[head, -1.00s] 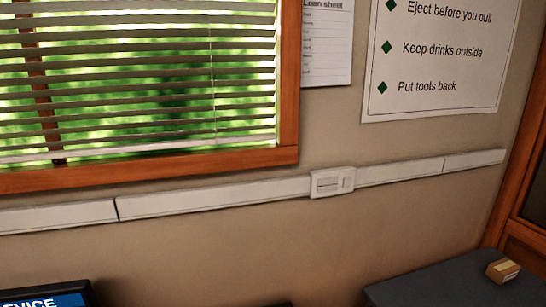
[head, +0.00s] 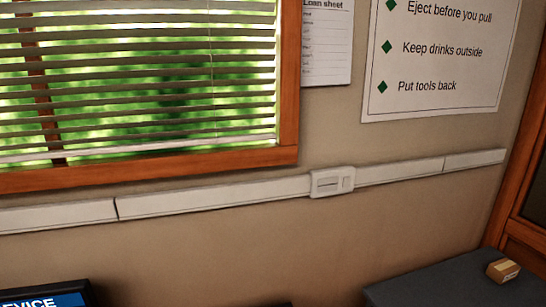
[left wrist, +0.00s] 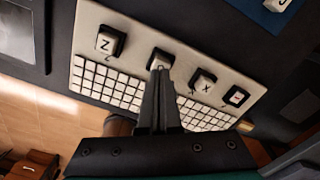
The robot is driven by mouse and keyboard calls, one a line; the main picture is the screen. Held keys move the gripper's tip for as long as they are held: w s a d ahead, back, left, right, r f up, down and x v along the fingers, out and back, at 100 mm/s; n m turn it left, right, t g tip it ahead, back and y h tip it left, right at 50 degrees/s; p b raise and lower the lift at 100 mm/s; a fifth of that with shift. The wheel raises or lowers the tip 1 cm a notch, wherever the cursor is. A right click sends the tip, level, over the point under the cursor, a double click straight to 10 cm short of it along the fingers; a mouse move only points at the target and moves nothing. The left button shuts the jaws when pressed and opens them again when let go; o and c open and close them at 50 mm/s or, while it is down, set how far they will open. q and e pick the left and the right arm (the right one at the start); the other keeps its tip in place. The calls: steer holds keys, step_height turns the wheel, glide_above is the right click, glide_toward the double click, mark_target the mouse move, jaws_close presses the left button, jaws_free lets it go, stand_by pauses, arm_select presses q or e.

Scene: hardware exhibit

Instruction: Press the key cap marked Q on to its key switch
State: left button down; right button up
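In the left wrist view a pale keyboard plate (left wrist: 130,40) lies at a slant with a row of large keys. White caps marked Z (left wrist: 106,43) and X (left wrist: 202,86) show, with a cap (left wrist: 157,58) between them whose letter is partly hidden. At the row's right end is a black key position (left wrist: 236,97) with a small pale face. My left gripper (left wrist: 160,75) has its fingers together, tips over or against the partly hidden cap; contact is unclear. I cannot read a Q for certain. My right gripper is not in view.
Small white keys (left wrist: 110,85) fill the plate below the row. Another cap (left wrist: 277,4) lies on a blue patch at the upper right. In the head view are a wall, a window, a screen (head: 45,297) and a small box (head: 502,270) on a dark surface (head: 430,285).

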arm_select(q)
steer(key=shift+f+b, duration=0.7)
steer(key=shift+f, duration=0.35)
steer(key=shift+r, duration=0.15)
stand_by(0.4)
steer(key=shift+r+p, duration=3.45)
steer(key=shift+p, duration=0.35)
steer(key=shift+f, duration=0.1)
